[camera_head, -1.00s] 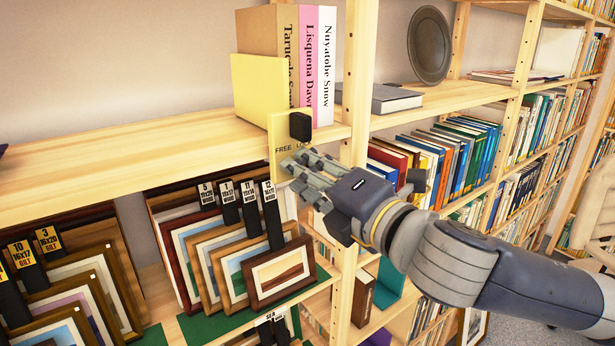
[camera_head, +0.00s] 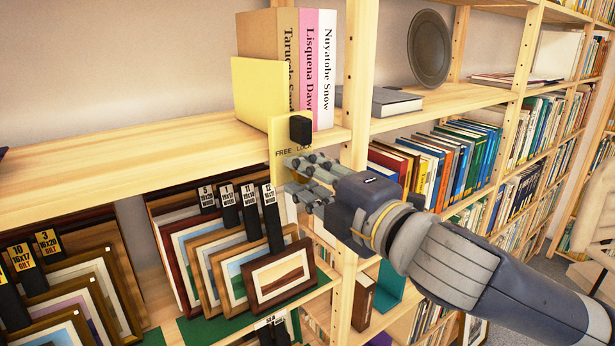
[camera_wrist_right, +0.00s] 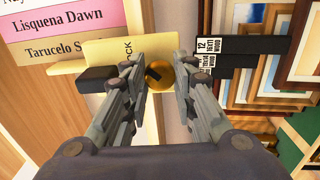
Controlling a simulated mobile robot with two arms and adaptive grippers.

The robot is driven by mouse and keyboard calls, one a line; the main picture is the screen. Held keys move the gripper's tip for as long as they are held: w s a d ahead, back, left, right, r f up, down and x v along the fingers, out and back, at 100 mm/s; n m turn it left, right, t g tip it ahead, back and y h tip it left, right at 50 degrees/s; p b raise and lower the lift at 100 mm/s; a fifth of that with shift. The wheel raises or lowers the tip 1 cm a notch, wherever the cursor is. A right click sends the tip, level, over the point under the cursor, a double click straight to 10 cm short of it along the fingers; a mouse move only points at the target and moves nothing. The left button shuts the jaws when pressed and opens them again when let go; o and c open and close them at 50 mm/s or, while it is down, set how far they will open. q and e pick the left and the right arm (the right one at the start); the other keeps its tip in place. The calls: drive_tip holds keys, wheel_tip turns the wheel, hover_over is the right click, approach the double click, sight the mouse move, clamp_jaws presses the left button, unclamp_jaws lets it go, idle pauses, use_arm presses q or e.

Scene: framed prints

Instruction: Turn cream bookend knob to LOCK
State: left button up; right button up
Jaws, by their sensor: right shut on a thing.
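The cream bookend (camera_head: 257,92) stands on the upper shelf against the books. Its front plate (camera_head: 279,133) hangs over the shelf edge, with FREE on the left, LOCK on the right and a black block at its top. My right gripper (camera_head: 298,178) is at the plate just below these words. In the right wrist view its fingers (camera_wrist_right: 159,82) are shut on a round gold knob (camera_wrist_right: 163,82) with a dark slanted bar on its face. LOCK shows beside the left finger in the wrist view. My left gripper is out of view.
Tan, pink and white books (camera_head: 307,70) stand beside the bookend. Framed prints (camera_head: 283,273) with black tags lean on the shelf below, close under my right gripper. A wooden upright (camera_head: 356,75) stands just right of the bookend.

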drive_tip(key=o, duration=1.1)
drive_tip(key=shift+c, duration=0.2)
drive_tip(key=shift+d, duration=0.1)
drive_tip(key=v, duration=0.7)
